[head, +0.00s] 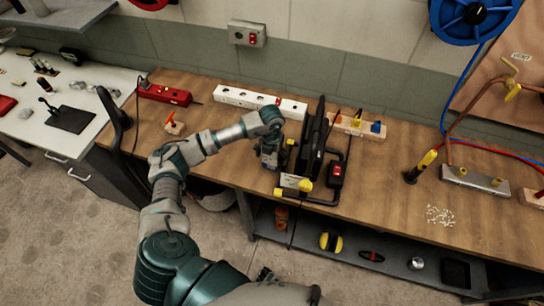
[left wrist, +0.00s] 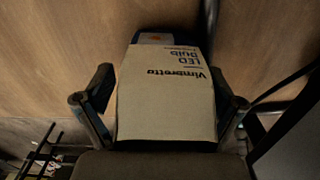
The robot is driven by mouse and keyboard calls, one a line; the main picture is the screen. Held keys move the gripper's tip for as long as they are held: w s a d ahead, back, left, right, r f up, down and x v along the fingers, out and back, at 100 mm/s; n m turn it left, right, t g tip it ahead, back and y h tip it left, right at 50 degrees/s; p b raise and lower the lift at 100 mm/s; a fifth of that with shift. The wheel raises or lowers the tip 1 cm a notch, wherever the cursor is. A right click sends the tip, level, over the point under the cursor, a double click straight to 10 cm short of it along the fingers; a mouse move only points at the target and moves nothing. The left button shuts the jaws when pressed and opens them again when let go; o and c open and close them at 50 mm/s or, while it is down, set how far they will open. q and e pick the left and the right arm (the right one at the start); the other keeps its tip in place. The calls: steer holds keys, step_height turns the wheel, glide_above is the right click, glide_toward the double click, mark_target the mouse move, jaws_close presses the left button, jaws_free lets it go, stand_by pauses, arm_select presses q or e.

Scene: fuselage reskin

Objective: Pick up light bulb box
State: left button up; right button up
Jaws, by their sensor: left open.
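The light bulb box (left wrist: 165,105) is pale cardboard with dark print reading "Vimbretta LED bulb", upside down in the left wrist view. My left gripper (left wrist: 163,85) is open, with one finger on each side of the box. A narrow gap shows at the left finger; the right finger is very close to the box, and I cannot tell if it touches. In the head view my left gripper (head: 269,158) is over the wooden workbench, just left of a black device. I cannot make out the box there; my gripper seems to hide it. My right gripper is not in view.
The black device (head: 313,145) with yellow-ended bars stands close right of my left gripper. A yellow-and-black tool (head: 420,167) stands farther right.

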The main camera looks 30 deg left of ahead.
arm_select(q)
steer(key=shift+d, duration=0.1)
steer(key=c, duration=1.2)
steer(key=shift+r, duration=0.15)
steer(key=shift+c, duration=0.2)
